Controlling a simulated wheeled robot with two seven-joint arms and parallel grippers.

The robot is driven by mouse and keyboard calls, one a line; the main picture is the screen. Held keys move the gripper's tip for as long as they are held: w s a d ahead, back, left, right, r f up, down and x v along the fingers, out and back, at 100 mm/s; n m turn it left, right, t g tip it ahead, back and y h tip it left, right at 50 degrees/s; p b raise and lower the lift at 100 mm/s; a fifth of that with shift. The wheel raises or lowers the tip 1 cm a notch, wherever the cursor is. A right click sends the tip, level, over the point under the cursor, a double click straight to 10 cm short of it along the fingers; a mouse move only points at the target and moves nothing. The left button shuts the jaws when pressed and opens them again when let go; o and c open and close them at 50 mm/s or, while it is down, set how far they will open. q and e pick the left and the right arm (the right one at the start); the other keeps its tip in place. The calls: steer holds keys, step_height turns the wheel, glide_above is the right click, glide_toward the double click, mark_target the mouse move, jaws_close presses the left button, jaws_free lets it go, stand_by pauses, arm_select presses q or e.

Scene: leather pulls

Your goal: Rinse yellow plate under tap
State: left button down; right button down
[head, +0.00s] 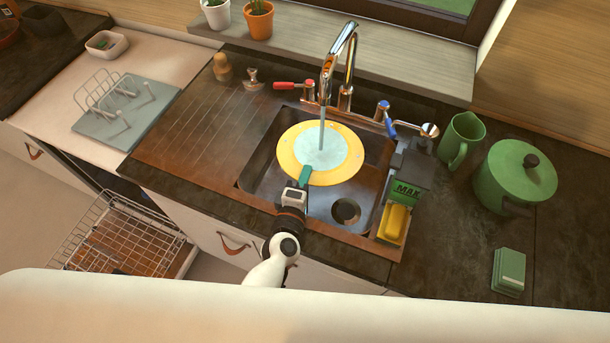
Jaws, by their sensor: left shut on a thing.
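The yellow plate (341,172) is in the sink basin (263,164), with a pale blue-white middle. My left gripper (304,177) is shut on the plate's near-left rim. The chrome tap (335,65) stands behind the basin, and a stream of water (322,124) falls from it onto the middle of the plate. The plate looks held roughly face up above the basin floor; its exact tilt is hard to tell. My right gripper does not show.
A red lever (293,86) and a blue lever (385,112) flank the tap. A caddy with a yellow sponge (394,222) stands right of the basin. A green jug (461,139) and pot (513,180) are further right. A dish rack (117,105) is left; the drainboard (196,150) is mostly clear.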

arm_select(q)
steer(key=shift+r, duration=0.1)
steer(key=shift+d, duration=0.1)
steer(key=shift+w+d, duration=0.1)
steer(key=shift+d, duration=0.3)
steer(key=v, duration=0.2)
steer(key=d+v, duration=0.1)
steer(key=v, duration=0.4)
steer(key=shift+s+d+f+p, duration=0.2)
steer(key=shift+s+f+p, duration=0.1)
steer(key=shift+s+f, duration=0.1)
